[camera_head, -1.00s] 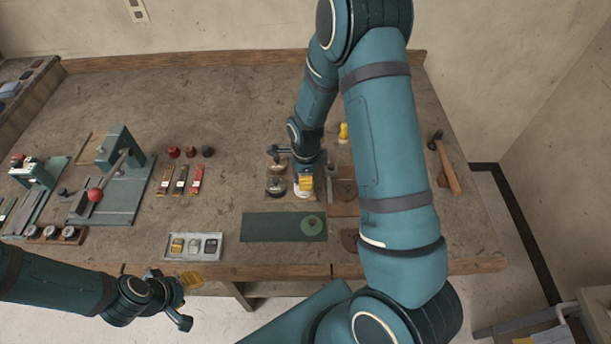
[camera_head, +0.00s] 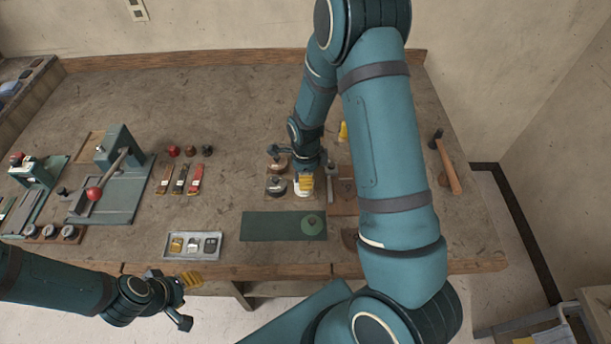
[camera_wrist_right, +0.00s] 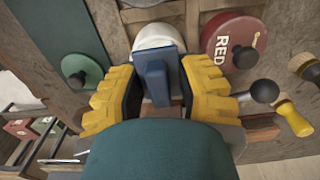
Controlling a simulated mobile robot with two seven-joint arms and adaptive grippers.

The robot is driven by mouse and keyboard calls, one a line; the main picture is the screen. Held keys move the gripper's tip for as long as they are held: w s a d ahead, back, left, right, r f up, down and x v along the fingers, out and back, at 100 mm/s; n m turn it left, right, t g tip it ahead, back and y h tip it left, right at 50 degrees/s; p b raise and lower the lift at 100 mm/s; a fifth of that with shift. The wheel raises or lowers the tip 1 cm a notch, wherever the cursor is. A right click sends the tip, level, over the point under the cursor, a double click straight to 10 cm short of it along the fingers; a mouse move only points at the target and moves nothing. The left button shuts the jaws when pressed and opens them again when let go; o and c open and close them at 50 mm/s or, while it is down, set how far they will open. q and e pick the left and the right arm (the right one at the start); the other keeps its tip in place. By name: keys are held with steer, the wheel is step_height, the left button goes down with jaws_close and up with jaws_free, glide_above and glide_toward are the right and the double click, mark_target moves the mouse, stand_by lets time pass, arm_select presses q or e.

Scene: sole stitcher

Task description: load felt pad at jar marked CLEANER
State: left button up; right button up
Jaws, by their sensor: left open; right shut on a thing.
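My right gripper (camera_head: 305,182) points down over the bench, between the dark round jars and the brown boards. In the right wrist view its yellow fingers (camera_wrist_right: 153,95) are shut on a blue block-like piece (camera_wrist_right: 153,75), which I take to be the felt pad's holder. A white round jar (camera_wrist_right: 157,36) lies under that piece; its white edge also shows in the head view (camera_head: 303,192). I cannot read CLEANER on it, and the pad's underside is hidden. I cannot tell whether the piece touches the jar. My left gripper (camera_head: 188,281) is open and empty off the bench's front edge.
A red-lidded jar marked RED (camera_wrist_right: 235,42) stands close beside the fingers. A grey tray (camera_head: 205,256) holds small pieces. A hammer (camera_head: 447,165) lies at right. Bare bench shows at back left.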

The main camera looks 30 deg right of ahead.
stand_by(0.6)
steer(key=shift+r+p, duration=1.75)
steer(key=shift+r, duration=1.75)
steer(key=shift+s+f, duration=0.1)
